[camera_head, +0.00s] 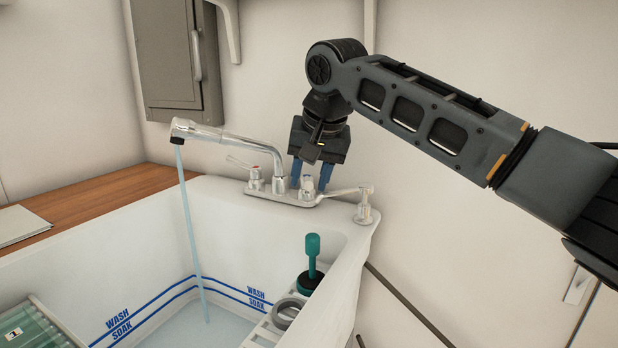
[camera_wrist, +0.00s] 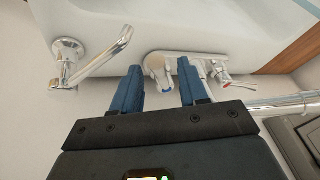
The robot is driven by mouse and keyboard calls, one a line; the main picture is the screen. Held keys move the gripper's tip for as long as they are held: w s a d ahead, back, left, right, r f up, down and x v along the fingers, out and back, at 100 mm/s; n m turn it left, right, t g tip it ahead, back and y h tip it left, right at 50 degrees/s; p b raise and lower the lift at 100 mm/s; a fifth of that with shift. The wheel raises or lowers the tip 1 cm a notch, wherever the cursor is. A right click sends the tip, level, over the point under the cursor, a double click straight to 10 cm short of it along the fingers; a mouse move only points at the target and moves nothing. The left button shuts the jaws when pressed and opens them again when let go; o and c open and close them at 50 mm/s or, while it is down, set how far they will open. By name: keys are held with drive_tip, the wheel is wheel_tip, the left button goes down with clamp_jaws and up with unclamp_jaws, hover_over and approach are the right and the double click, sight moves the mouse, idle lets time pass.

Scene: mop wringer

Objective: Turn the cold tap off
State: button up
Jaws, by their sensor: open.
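The cold tap (camera_head: 307,183), chrome with a blue mark, stands on the right of the faucet base at the sink's back rim. It also shows in the wrist view (camera_wrist: 157,66). My gripper (camera_head: 311,178) is open and points down over it. In the wrist view, the two blue fingers (camera_wrist: 158,72) are on either side of the tap, with a gap visible on each side. Whether a finger touches it is unclear. The chrome spout (camera_head: 215,135) reaches left, and a stream of water (camera_head: 188,225) runs from it into the sink (camera_head: 290,220).
The red-marked hot tap (camera_head: 252,174) is left of the spout base. A chrome dispenser (camera_head: 364,208) stands close on the right, its long nozzle reaching toward the cold tap. A green-handled tool (camera_head: 313,255) stands in the sink's right side. A grey cabinet (camera_head: 180,60) hangs behind.

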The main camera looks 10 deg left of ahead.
drive_tip(key=shift+w+f, duration=0.15)
drive_tip(key=shift+f, duration=0.15)
clamp_jaws()
idle(0.3)
